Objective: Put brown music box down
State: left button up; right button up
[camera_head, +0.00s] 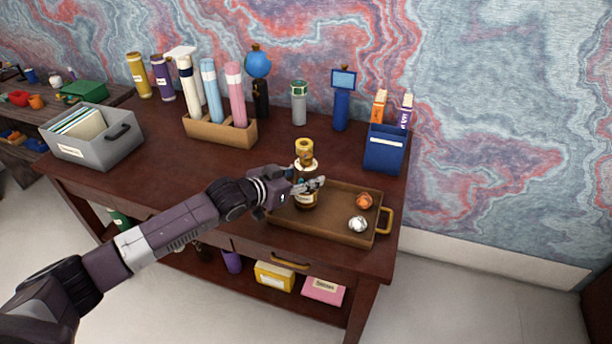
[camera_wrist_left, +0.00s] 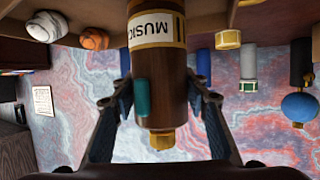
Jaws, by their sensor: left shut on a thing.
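The brown music box (camera_wrist_left: 160,92) is a dark brown cylinder with a cream MUSIC label, a teal patch and a small gold knob. My left gripper (camera_head: 312,185) is shut on it; in the left wrist view the fingers (camera_wrist_left: 160,100) flank its sides. In the head view the music box (camera_head: 306,204) stands upright over the left part of the brown tray (camera_head: 333,234), partly hidden by the fingers. Whether its base touches the tray is unclear. A gold piece (camera_head: 304,150) shows above or behind it. My right gripper is not in view.
A blue bin (camera_head: 385,153) stands behind right, a tan holder with tubes (camera_head: 220,131) at back left, a grey box (camera_head: 100,150) at far left. The desk's left middle is clear.

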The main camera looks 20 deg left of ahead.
pick_arm(q)
jog(key=o, duration=1.4)
jog(key=shift+f, duration=0.15)
jog(key=shift+s+r, duration=0.1)
jog(key=shift+r, duration=0.1)
jog(key=b+v, duration=0.1)
jog(key=v, duration=1)
jog(key=shift+s+a+r, duration=0.15)
jog(key=shift+s+a, duration=0.05)
jog(key=shift+s, duration=0.15)
